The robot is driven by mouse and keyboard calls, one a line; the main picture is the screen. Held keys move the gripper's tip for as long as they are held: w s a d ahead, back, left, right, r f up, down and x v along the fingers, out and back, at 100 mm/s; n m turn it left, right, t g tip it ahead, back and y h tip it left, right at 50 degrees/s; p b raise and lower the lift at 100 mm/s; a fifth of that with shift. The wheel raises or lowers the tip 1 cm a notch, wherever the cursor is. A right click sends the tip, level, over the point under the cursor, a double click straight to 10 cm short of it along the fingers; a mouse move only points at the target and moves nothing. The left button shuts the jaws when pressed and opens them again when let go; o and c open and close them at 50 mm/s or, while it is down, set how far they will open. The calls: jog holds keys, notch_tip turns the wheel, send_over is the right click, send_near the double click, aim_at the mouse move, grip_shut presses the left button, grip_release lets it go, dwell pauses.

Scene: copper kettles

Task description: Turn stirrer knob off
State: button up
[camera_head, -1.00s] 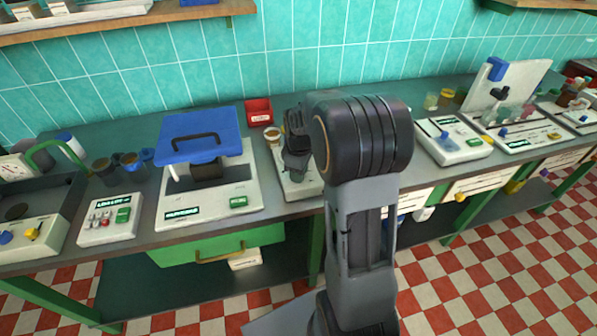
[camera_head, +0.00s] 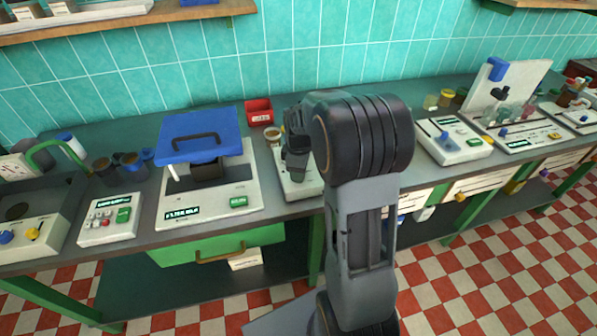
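A small white-based device (camera_head: 311,185) stands on the bench in the middle, partly hidden behind my arm; it may be the stirrer, but I cannot make out a knob on it. The dark end of my arm with my gripper (camera_head: 296,165) is over this device. Its fingers are not clear, so I cannot tell whether it is open or shut, or whether it touches anything. Another white unit (camera_head: 462,149) with a blue knob (camera_head: 444,135) and a green label stands to the right of my arm.
A balance-like unit (camera_head: 238,215) under a raised blue lid (camera_head: 199,131) stands left of my gripper. A red bin (camera_head: 259,112) and a small cup (camera_head: 272,134) are behind. A keypad unit (camera_head: 108,219) is further left. The green drawer (camera_head: 172,250) below is partly open.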

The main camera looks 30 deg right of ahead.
jog(key=o, duration=0.3)
jog(key=shift+f, duration=0.1)
notch_tip(320, 180, up, 14)
dwell(0.6)
jog(key=shift+f, duration=0.1)
jog(key=s+a+f+m+t, duration=0.1)
jog(key=s+a+m, duration=0.3)
jog(key=s, duration=0.4)
jog(key=s+a+f+m+t, duration=0.2)
jog(key=s+a+m, duration=0.3)
jog(key=s, duration=0.3)
jog(key=shift+s+a+f+m, duration=0.25)
jog(key=shift+f+m, duration=0.45)
jog(key=shift+f, duration=0.2)
